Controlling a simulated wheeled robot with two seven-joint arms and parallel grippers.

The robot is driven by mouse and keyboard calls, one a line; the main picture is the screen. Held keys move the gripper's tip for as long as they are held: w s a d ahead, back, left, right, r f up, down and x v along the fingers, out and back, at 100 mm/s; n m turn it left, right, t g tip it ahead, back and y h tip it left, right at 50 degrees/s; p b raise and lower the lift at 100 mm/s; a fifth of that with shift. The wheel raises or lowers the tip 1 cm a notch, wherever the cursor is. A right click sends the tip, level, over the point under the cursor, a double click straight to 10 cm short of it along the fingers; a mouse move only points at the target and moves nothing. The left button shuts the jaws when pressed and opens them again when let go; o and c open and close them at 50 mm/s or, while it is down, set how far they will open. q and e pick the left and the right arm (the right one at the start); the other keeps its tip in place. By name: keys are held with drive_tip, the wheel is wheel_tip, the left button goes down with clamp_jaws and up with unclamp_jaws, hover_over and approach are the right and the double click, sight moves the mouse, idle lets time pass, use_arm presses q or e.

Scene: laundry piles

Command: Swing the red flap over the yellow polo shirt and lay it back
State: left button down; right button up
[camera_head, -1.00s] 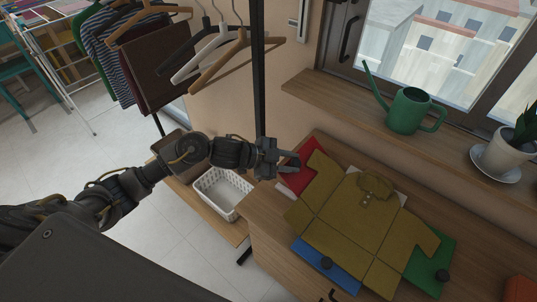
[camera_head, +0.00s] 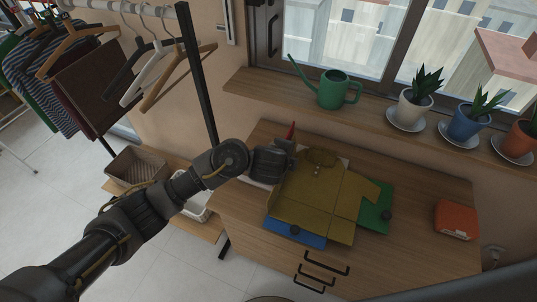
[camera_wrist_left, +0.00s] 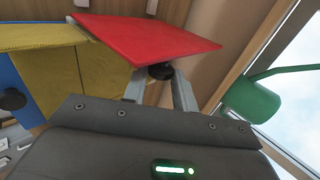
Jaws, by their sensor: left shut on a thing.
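The yellow polo shirt (camera_head: 310,190) lies spread on the folding board on the dresser top, collar toward the window. The red flap (camera_head: 291,131) stands raised, nearly edge-on, at the shirt's upper left. In the left wrist view the red flap (camera_wrist_left: 150,38) shows as a broad red panel, with yellow cloth beside it. My left gripper (camera_head: 290,148) is shut on the red flap at its black knob (camera_wrist_left: 160,72). The green flap (camera_head: 376,205) and blue flap (camera_head: 295,232) lie flat, partly under the shirt. My right gripper is not in view.
A green watering can (camera_head: 335,90) and several potted plants stand on the window sill (camera_head: 270,92). A clothes rail with hangers is at the left.

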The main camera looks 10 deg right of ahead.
use_arm(q)
drive_tip(key=shift+s+d+f+m+t+y, duration=0.25)
drive_tip(key=shift+s+d, duration=0.2)
drive_tip(key=shift+d, duration=0.25)
drive_tip(key=shift+s+d+f+m+t+y, duration=0.15)
drive_tip(key=shift+s+d+m+y, duration=0.2)
drive_tip(key=shift+d, duration=0.35)
drive_tip(key=shift+r, duration=0.1)
